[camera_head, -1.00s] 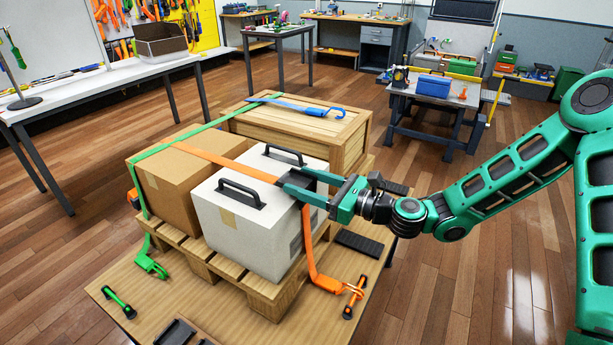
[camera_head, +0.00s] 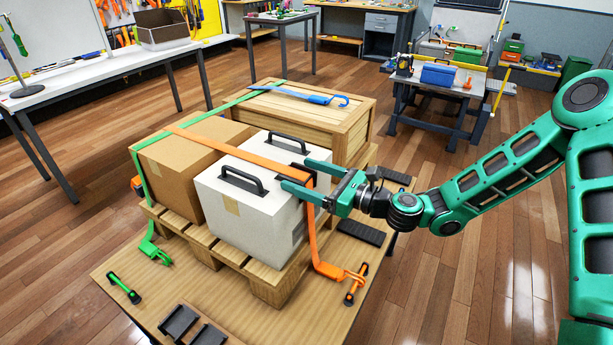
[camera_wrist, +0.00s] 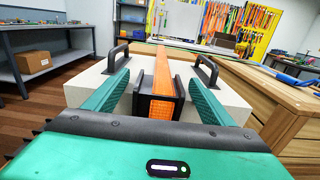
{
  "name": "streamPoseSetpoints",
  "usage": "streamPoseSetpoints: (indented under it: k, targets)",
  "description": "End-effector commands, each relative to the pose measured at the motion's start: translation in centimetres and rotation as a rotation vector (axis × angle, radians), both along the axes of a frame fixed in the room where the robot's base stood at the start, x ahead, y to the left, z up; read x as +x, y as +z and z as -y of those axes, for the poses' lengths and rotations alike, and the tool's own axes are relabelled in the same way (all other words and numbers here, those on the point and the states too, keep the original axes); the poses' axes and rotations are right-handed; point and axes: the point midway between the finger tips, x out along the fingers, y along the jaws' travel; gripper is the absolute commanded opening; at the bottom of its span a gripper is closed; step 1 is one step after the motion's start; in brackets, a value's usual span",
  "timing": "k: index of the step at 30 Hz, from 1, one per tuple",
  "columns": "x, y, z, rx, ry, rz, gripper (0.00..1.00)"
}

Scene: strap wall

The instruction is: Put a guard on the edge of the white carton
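The white carton (camera_head: 245,205) stands on a pallet (camera_head: 270,285), with black handles on its top. An orange strap (camera_head: 312,225) crosses the top and hangs down the side facing my arm. In the wrist view, a black guard (camera_wrist: 177,98) sits at the carton's top edge, with the orange strap (camera_wrist: 161,82) running between its raised sides. In the head view the guard is mostly hidden by the strap and fingers. My gripper (camera_head: 296,176) is open; in the wrist view its fingers (camera_wrist: 157,95) stand on either side of the guard, with gaps visible.
A brown carton (camera_head: 180,180) and a wooden crate (camera_head: 330,120) share the pallet. A green strap (camera_head: 142,185) and a blue strap (camera_head: 300,95) lie over them. Black pieces lie on the table at the front (camera_head: 180,322) and right (camera_head: 362,232).

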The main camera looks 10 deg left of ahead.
Motion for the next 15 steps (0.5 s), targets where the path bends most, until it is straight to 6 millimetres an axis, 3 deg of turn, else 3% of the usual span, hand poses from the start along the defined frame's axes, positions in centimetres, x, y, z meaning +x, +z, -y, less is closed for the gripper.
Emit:
streamPoseSetpoints:
  k: [8,15]
  targets:
    - [0.0,0.0,0.2,-0.001,-0.001,0.000,0.76]
    - [-0.9,-0.1,3.2,-0.001,-0.004,-0.003,0.76]
